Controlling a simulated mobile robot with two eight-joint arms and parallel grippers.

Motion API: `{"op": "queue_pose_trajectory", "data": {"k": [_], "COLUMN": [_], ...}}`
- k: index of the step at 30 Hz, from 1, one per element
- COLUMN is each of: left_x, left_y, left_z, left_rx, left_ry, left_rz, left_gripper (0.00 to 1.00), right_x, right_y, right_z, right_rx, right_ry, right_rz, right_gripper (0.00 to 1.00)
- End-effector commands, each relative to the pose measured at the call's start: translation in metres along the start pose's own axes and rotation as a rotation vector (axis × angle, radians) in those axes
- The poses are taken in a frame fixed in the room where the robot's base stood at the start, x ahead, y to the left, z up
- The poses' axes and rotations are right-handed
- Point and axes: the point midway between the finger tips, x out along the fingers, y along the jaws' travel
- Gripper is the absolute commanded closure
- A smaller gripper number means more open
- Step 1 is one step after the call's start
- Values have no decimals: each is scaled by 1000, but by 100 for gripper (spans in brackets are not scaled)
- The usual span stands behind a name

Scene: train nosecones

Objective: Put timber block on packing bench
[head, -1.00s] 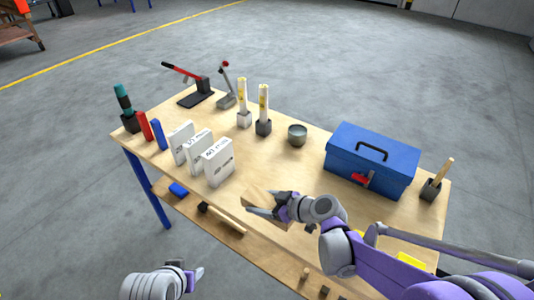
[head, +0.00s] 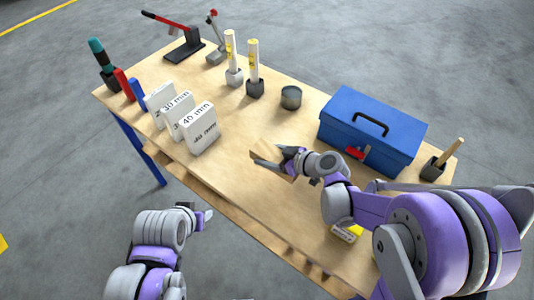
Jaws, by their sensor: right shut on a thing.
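The timber block (head: 269,157) is pale wood, hard to tell from the bench top behind it. My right gripper (head: 270,160) is shut on it over the middle front of the bench; I cannot tell whether the block touches the top. The packing bench (head: 245,185) has a light wooden top and blue legs. My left gripper (head: 206,216) is apart from the bench, off its front left edge, and its fingers are too small to read.
White blocks marked in mm (head: 200,128) stand left of my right gripper. A blue toolbox (head: 372,130) stands to the right, and a grey cup (head: 291,97) behind. A yellow object (head: 350,231) lies near the front right. Bare top surrounds the gripper.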

Motion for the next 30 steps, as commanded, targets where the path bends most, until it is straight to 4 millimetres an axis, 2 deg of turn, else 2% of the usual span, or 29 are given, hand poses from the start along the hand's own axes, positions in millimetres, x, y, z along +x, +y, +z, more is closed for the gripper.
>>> {"op": "queue_pose_trajectory", "data": {"k": [12, 25, 26, 30], "left_x": [8, 11, 11, 10], "left_y": [0, 0, 0, 0], "left_z": [10, 14, 14, 13], "left_rx": [0, 0, 0, 0], "left_ry": [-10, -13, -13, -13], "left_rz": [0, 0, 0, 0], "left_gripper": [50, 50, 50, 50], "right_x": [24, 27, 27, 27], "right_y": [0, 0, 0, 0], "right_z": [44, 50, 50, 49], "right_rx": [-1, 0, -1, -1], "right_ry": [0, 0, 0, 0], "right_rz": [1, 1, 1, 1], "right_gripper": [95, 95, 23, 0]}}
